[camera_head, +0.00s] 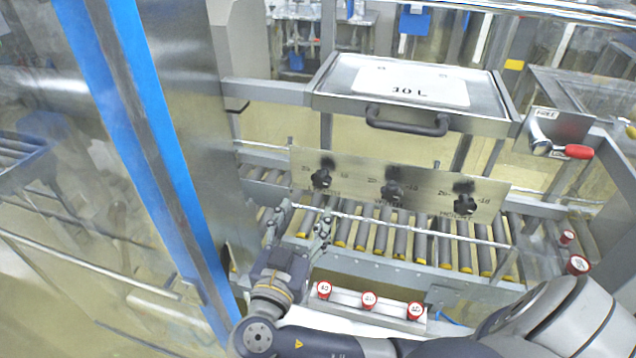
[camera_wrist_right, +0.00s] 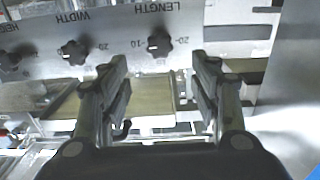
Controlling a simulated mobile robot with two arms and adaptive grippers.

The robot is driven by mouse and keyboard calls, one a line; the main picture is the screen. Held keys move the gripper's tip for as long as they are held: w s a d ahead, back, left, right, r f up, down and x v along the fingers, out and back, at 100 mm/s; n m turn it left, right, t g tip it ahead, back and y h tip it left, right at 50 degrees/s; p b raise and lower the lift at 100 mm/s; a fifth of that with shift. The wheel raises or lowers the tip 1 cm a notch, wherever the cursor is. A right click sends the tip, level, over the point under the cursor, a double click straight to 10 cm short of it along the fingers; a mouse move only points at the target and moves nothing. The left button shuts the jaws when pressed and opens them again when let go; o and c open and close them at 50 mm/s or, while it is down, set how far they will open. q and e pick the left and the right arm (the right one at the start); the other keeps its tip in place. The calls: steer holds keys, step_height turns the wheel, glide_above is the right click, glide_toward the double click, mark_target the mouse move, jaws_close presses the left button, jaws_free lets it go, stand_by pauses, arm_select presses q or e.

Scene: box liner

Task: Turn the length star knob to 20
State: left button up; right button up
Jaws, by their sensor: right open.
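The length star knob (camera_head: 321,178) is black, at the left end of a metal panel (camera_head: 425,197) with three such knobs. In the right wrist view the knob (camera_wrist_right: 159,43) sits under the LENGTH label, beyond the fingertips and between their lines. 20 and 10 marks flank it; its exact pointing is too small to read. My right gripper (camera_head: 305,223) is open and empty, below and in front of this knob, apart from it. Its two fingers (camera_wrist_right: 157,66) also show in the right wrist view. My left gripper is not in view.
The width knob (camera_head: 393,192) and height knob (camera_head: 464,203) sit further right on the panel. A roller conveyor (camera_head: 400,243) runs below it. A rail with red-rimmed buttons (camera_head: 369,300) is in front. A blue-edged upright (camera_head: 150,130) stands left of my gripper.

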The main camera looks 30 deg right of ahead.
mark_target(320, 182)
steer(key=p+x, duration=0.4)
steer(key=x, duration=0.5)
steer(key=shift+r, duration=0.15)
steer(key=shift+w+d+f, duration=0.2)
steer(key=shift+w+d, duration=0.15)
steer(key=shift+d, duration=0.05)
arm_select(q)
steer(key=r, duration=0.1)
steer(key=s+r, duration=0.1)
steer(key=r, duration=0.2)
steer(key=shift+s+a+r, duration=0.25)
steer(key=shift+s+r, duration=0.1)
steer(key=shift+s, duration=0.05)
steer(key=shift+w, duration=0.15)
arm_select(e)
steer(key=c, duration=1)
